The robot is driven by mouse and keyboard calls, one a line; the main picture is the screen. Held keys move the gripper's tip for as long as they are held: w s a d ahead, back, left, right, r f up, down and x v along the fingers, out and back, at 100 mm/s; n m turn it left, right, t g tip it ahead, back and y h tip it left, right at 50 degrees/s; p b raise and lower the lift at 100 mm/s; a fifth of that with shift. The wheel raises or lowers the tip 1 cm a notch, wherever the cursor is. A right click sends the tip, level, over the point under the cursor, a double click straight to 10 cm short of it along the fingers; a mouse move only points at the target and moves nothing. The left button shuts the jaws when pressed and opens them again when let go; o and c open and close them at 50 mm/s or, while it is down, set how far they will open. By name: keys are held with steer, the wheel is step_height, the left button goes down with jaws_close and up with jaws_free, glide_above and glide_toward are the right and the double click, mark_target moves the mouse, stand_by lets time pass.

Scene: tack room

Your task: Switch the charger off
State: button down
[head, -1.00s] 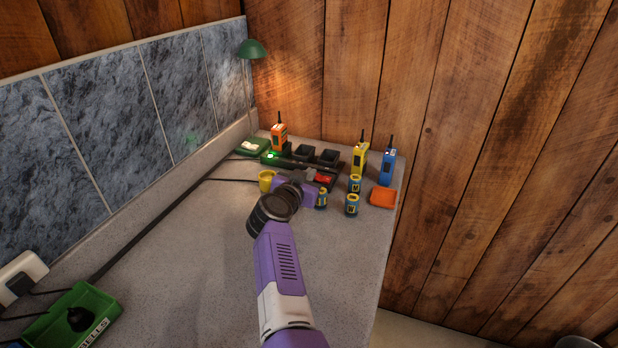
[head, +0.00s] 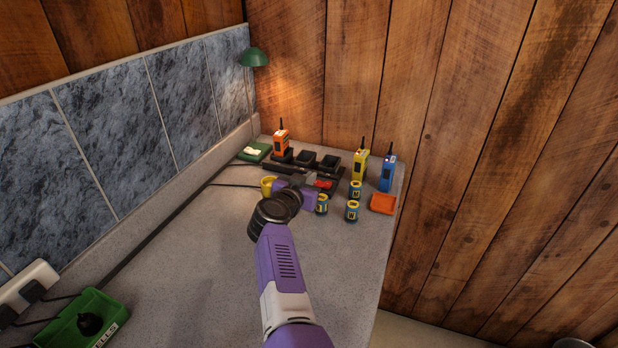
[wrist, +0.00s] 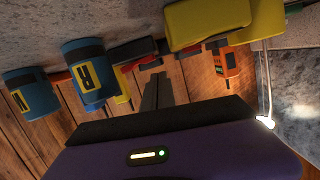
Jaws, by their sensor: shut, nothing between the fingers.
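The charger (head: 340,174) is a long black unit at the far end of the counter with several slots. An orange radio (head: 281,141) stands in its left slot; the others look empty. A red switch (head: 323,184) shows on its front right; its tilt is too small to tell. No green light shows on the charger. My gripper (head: 311,178) is shut and empty, its grey fingers just left of the switch; I cannot tell if they touch. In the wrist view the dark fingers (wrist: 157,83) point towards the charger, partly over red parts, with the orange radio (wrist: 228,62) beside.
Yellow (head: 360,165) and blue (head: 387,170) radios and an orange tray (head: 382,203) are further right.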

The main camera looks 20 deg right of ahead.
step_height(320, 180, up, 2)
steer(key=shift+r+p, duration=0.25)
steer(key=shift+p, duration=0.8)
steer(key=p+v, duration=0.3)
steer(key=v, duration=0.7)
steer(key=shift+w+a, duration=0.2)
steer(key=shift+a, duration=0.1)
